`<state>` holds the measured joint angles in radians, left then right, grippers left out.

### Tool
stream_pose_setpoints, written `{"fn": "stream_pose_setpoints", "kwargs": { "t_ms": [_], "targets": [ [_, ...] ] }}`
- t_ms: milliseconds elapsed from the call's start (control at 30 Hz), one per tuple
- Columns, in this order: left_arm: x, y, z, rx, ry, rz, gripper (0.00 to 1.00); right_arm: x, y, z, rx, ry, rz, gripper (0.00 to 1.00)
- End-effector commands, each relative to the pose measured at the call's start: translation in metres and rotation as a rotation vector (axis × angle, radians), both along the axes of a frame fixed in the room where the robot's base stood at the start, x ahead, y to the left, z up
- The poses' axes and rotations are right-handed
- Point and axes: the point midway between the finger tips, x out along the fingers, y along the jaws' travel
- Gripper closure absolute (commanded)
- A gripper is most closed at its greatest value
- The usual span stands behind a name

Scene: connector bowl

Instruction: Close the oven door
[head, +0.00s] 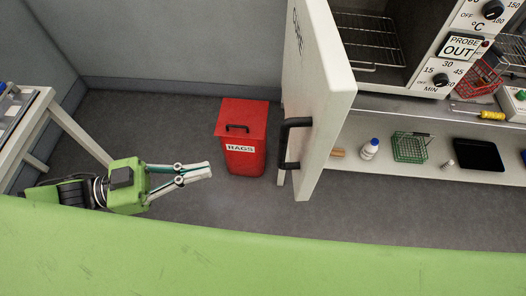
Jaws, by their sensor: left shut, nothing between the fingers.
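The oven (409,84) stands at the upper right, with wire racks inside and dials on its front panel. Its white oven door (325,92) is swung wide open and juts out toward me. A black door handle (290,143) sits on the door's left-facing side. My left gripper (210,170) is shut and empty, pointing right, to the left of the door and apart from it. It appears in front of the floor beside the red bin. My right gripper is not in view.
A red bin labelled RAGS (241,165) stands on the floor between my left gripper and the door. A shelf under the oven holds a white bottle (369,149), a green basket (410,148) and a black tray (478,156). A white table (33,128) is at the left.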

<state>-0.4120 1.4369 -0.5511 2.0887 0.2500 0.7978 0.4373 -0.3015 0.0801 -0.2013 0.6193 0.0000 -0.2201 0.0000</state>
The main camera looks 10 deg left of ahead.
Motion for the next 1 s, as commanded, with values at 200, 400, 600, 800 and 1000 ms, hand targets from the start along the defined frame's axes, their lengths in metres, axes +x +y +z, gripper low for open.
{"fn": "stream_pose_setpoints", "kwargs": {
  "t_ms": [200,400,600,800,1000],
  "targets": [
    [0.011,-0.025,0.002,-0.006,-0.007,0.004,1.0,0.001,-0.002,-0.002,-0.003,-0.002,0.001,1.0],
    [0.022,-0.054,0.003,-0.004,-0.008,0.004,1.0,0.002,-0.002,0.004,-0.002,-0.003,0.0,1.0],
    [0.034,-0.083,0.004,-0.003,-0.007,0.004,1.0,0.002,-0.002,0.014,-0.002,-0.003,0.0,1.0],
    [0.043,-0.111,0.004,-0.002,-0.005,0.003,1.0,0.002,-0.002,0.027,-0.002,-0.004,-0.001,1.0],
    [0.049,-0.125,0.001,0.0,-0.004,0.004,1.0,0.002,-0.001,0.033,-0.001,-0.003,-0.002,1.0]
  ]
}}
